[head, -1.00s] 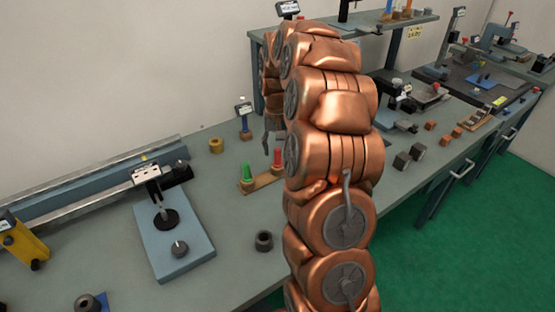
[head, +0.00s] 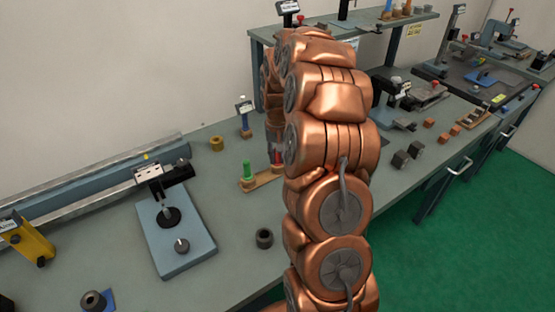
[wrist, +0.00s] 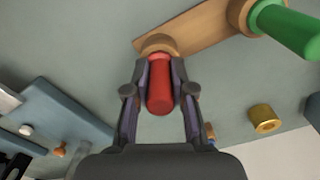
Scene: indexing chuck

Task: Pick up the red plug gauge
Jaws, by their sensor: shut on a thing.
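The red plug gauge (wrist: 159,88) stands at one end of a wooden base in the wrist view, between my gripper's fingers. My gripper (wrist: 160,75) is shut on it, one finger on each side. The wooden base (wrist: 200,27) also bears a green plug gauge (wrist: 288,27), which stands clear of the fingers. In the head view the green gauge (head: 247,170) shows on the base (head: 262,181), while my arm and gripper hide most of the red gauge.
A brass ring (head: 216,143) lies behind the wooden base and a dark ring (head: 264,238) in front of it. A blue plate with a dial stand (head: 176,240) is at the left. Dark blocks (head: 408,153) lie right of my arm.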

